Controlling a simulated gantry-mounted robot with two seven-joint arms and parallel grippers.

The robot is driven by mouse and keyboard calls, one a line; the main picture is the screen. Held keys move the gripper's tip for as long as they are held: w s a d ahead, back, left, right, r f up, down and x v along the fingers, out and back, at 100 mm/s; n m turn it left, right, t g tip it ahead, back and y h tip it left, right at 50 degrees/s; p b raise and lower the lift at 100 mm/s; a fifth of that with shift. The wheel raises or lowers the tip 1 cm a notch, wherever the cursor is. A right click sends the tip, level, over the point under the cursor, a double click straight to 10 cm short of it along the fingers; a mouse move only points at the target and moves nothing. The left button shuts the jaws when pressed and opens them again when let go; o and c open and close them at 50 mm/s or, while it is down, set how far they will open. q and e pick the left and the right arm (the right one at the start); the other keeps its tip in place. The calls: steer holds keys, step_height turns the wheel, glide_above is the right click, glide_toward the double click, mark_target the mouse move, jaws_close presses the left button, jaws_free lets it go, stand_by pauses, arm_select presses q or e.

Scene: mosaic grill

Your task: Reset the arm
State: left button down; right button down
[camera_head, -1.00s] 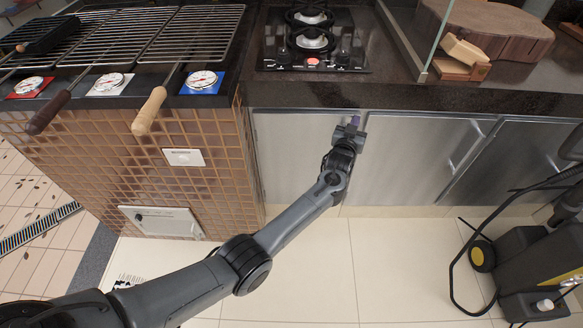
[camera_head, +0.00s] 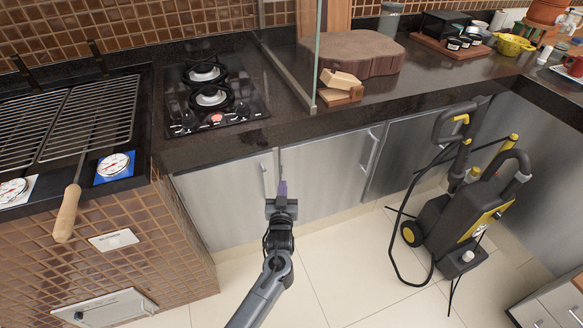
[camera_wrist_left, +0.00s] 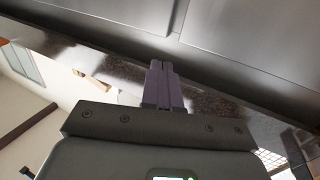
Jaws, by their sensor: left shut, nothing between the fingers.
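My left gripper (camera_head: 283,188) is in front of the metal cabinet doors (camera_head: 325,172) under the dark counter, below the counter's front edge. Its purple fingers are together with nothing between them; they also show shut in the left wrist view (camera_wrist_left: 163,85). The fingers are close to a vertical door handle (camera_head: 265,180) in the head view; I cannot tell whether they touch it. My left arm (camera_head: 265,295) comes up from the bottom of the head view. My right gripper is not in view.
A tiled grill with racks (camera_head: 85,120) stands at the left. A two-burner cooktop (camera_head: 215,98) and a round wooden block (camera_head: 350,52) are on the counter (camera_head: 290,128). A black and yellow pressure washer (camera_head: 455,225) stands on the floor at right. Floor at lower middle is clear.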

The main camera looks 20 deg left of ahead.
arm_select(q)
steer(key=s+a+f+g+p, duration=0.2)
steer(key=s+f+p, duration=0.1)
steer(key=s+f, duration=0.45)
steer(key=s+a+f+m+g+h+p, duration=0.15)
steer(key=s+a+p, duration=0.3)
steer(key=s, duration=0.85)
steer(key=s+d+r+m+g+h+p, duration=0.1)
steer(key=s+r+m+g+h+p, duration=0.3)
steer(key=s+r, duration=0.65)
steer(key=s+d+r+n+g+y+p, duration=0.15)
steer(key=s+r+g, duration=0.5)
steer(key=s, duration=0.65)
step_height(320, 180, up, 38)
steer(key=p, duration=3.7)
steer(key=shift+s+f+m+h, duration=0.2)
steer(key=shift+m+h, duration=0.1)
steer(key=shift+m, duration=0.1)
steer(key=shift+d, duration=0.1)
